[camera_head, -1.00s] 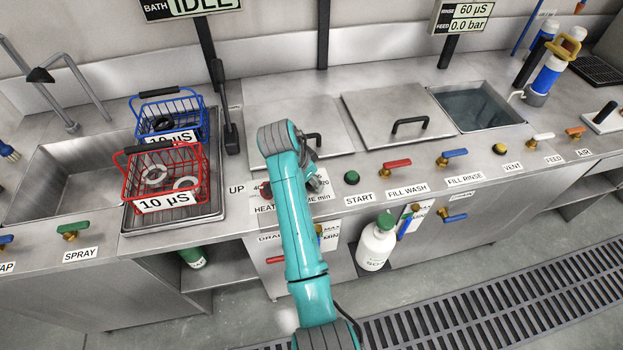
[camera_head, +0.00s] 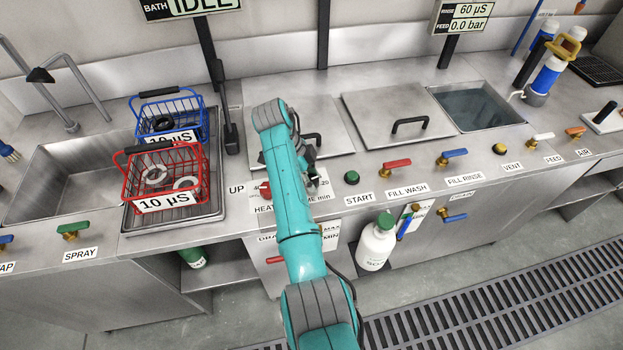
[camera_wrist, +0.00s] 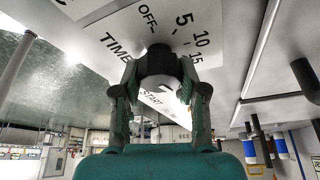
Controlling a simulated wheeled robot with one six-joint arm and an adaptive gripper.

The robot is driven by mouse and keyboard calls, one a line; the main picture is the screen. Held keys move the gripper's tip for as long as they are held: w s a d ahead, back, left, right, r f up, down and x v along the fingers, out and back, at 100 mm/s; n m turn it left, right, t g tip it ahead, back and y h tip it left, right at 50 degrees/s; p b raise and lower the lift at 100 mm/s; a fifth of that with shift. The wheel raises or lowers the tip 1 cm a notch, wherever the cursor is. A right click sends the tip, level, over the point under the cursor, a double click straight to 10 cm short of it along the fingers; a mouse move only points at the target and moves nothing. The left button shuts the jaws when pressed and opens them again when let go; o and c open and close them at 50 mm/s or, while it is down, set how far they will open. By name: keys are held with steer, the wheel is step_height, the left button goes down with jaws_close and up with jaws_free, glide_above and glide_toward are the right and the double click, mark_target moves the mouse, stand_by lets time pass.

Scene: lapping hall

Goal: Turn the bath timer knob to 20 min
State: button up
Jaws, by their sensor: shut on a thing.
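The bath timer knob (camera_wrist: 160,62) is a dark round knob in the wrist view. It stands on a white dial plate (camera_wrist: 205,20) printed OFF, 5, 10 and 15, with TIME beside it. My gripper (camera_wrist: 158,82) is shut on the knob, one finger on each side. No pointer mark on the knob can be made out, so its setting cannot be read. In the head view my gripper (camera_head: 311,178) is at the dial on the counter front, and my arm hides the knob. Part of the dial's white plate (camera_head: 322,184) shows to its right.
A red heat knob (camera_head: 265,188) is just left of my arm. The green START button (camera_head: 351,178) and red FILL WASH valve (camera_head: 397,163) are to the right. A lid handle (camera_head: 312,138) is close behind my gripper. The bath display (camera_head: 190,8) reads IDLE.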

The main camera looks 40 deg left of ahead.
steer(key=shift+m, duration=0.6)
steer(key=o, duration=1.1)
steer(key=shift+o, duration=0.2)
